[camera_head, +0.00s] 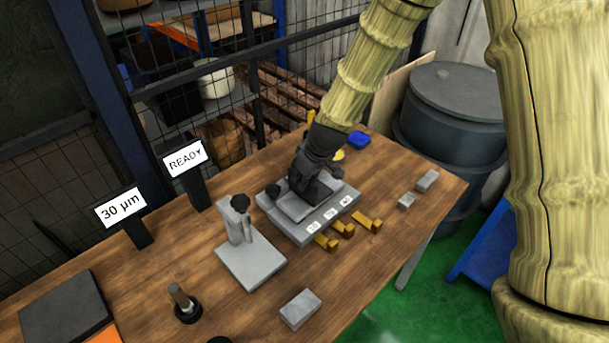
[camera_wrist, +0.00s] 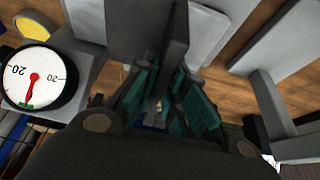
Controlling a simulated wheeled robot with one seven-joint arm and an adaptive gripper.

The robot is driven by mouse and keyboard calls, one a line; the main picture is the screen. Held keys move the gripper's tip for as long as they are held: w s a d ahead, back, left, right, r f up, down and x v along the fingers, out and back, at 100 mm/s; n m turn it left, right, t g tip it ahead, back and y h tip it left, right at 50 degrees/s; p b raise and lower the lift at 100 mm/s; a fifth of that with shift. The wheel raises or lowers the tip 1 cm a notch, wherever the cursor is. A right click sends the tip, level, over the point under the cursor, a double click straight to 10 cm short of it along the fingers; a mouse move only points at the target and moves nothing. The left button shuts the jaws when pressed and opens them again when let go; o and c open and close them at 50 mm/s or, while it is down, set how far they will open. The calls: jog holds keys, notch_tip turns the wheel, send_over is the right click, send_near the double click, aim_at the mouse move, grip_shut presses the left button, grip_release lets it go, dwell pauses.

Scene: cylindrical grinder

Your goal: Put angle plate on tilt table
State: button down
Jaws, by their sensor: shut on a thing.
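The tilt table (camera_head: 318,228) is a grey plate on the wooden bench with small white number labels along its front edge. My dark gripper (camera_head: 305,190) is low over its middle. In the wrist view my teal-padded fingers (camera_wrist: 165,100) are closed around a dark grey upright plate (camera_wrist: 176,40), which looks like the angle plate. The gripper hides most of this plate in the head view. I cannot tell whether it touches the tilt table. Pale grey flat surfaces show on both sides of it in the wrist view.
A grey upright stand (camera_head: 250,262) with a black knob stands left of the tilt table. Several brass pieces (camera_head: 367,222) lie along its front. A dial gauge (camera_wrist: 35,77) is close to the gripper. Grey blocks (camera_head: 300,308) lie on the bench, and bare wood (camera_head: 385,180) shows at right.

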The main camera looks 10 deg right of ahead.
jog(key=shift+a, duration=0.1)
jog(key=c, duration=1.5)
grip_release()
jog(key=shift+f, duration=0.1)
jog(key=shift+s, duration=0.1)
jog(key=shift+r, duration=0.2)
jog(key=shift+b+v, duration=1.05)
jog(key=shift+v, duration=4.9)
